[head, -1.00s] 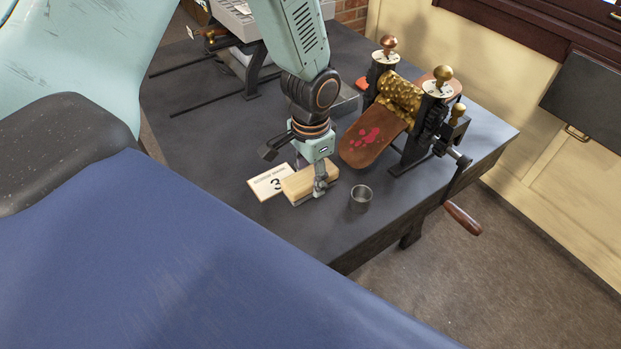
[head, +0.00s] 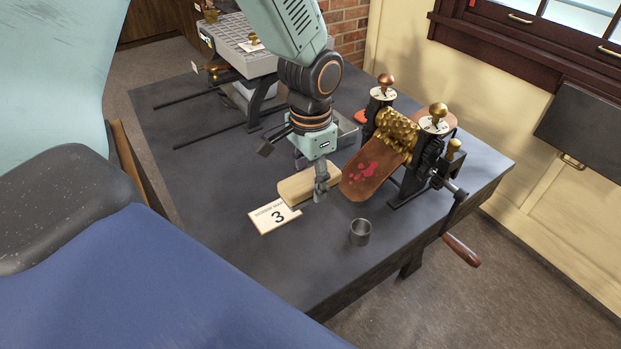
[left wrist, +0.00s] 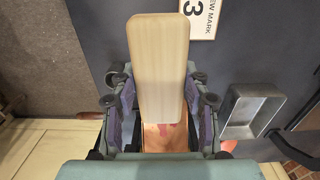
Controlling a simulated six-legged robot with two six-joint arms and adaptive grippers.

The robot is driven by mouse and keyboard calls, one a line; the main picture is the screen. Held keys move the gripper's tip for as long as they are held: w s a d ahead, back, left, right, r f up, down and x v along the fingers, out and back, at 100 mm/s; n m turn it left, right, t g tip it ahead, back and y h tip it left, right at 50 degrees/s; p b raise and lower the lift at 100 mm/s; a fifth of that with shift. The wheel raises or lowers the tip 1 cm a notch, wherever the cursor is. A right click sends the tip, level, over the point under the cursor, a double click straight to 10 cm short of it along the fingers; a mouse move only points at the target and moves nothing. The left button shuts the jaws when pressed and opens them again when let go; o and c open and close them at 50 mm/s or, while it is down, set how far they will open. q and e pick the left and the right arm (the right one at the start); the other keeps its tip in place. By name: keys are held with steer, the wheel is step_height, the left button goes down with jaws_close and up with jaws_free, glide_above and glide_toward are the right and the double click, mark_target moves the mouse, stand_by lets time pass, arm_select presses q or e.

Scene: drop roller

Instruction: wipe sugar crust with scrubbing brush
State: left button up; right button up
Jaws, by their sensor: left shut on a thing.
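The scrubbing brush (head: 300,187) is a pale wooden block. My left gripper (head: 321,186) is shut on it. It fills the middle of the left wrist view (left wrist: 158,65), between the two fingers, with its bristles hidden. In the head view the brush appears just left of the copper tongue (head: 352,187) of the roller machine; I cannot tell its exact height. The sugar crust (head: 365,172) appears as red-pink patches on this tongue. Part of the pink shows just past the brush's end in the left wrist view (left wrist: 166,130). My right gripper is not in view.
The roller machine (head: 405,135) has brass rollers, knobs and a crank handle (head: 461,250) past the table edge. A small metal cup (head: 360,232) and a card marked 3 (head: 275,217) are on the dark table (head: 220,185). A metal tray (left wrist: 250,112) lies nearby.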

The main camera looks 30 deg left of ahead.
arm_select(q)
steer(key=shift+c, duration=1.4)
steer(key=shift+s+a+r+h+p, duration=0.1)
steer(key=shift+r+h+p, duration=0.1)
steer(key=shift+h+p, duration=0.25)
steer(key=shift+r+t, duration=0.1)
steer(key=shift+t, duration=0.2)
